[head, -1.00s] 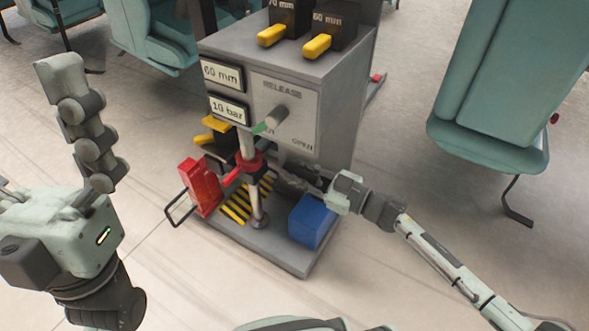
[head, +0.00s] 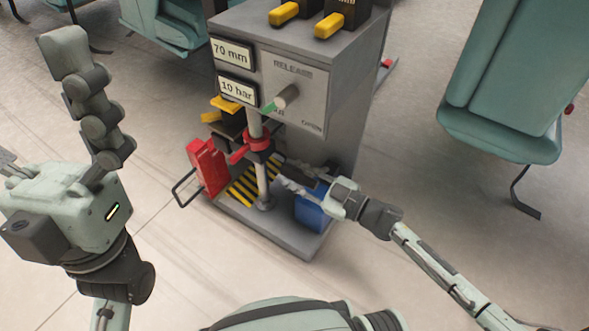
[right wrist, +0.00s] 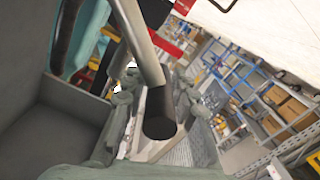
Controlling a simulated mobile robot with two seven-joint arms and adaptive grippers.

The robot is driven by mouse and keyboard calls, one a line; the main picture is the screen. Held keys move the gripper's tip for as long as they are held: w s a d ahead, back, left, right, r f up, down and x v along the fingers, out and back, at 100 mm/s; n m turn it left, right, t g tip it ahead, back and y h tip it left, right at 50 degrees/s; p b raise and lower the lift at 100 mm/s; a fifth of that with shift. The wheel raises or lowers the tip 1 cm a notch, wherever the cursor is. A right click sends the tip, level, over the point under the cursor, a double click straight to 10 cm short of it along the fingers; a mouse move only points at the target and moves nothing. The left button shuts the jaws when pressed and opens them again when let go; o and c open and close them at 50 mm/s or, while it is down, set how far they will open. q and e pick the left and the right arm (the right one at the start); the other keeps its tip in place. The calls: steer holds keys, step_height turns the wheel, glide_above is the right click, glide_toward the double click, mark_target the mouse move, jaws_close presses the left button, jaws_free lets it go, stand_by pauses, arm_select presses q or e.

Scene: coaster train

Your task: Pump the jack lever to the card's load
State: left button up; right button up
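The grey jack stand (head: 345,90) fills the middle of the head view. Its upper display (head: 232,52) reads 70 mm and its lower display (head: 237,89) reads 10 bar. My right gripper (head: 288,176) is low in front of the stand. In the right wrist view, the jack lever (right wrist: 140,45) is a silver bar with a dark grip (right wrist: 160,115), which lies between the fingers of this gripper (right wrist: 158,105); they appear shut on it. My left gripper (head: 38,115) is spread open and empty at the left, with one finger partly cut off.
Yellow-handled blocks (head: 330,24) sit on top. A red part (head: 207,166), a striped plate (head: 243,187) and a blue block (head: 310,212) are at the base. Teal seats (head: 505,80) stand right and behind; floor is clear in front.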

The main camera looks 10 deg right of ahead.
steer(key=shift+o, duration=1.1)
steer(key=shift+d, duration=0.15)
steer(key=v, duration=1.1)
steer(key=shift+s+d, duration=0.2)
steer(key=shift+s, duration=0.15)
steer(key=shift+r, duration=0.1)
stand_by(1.9)
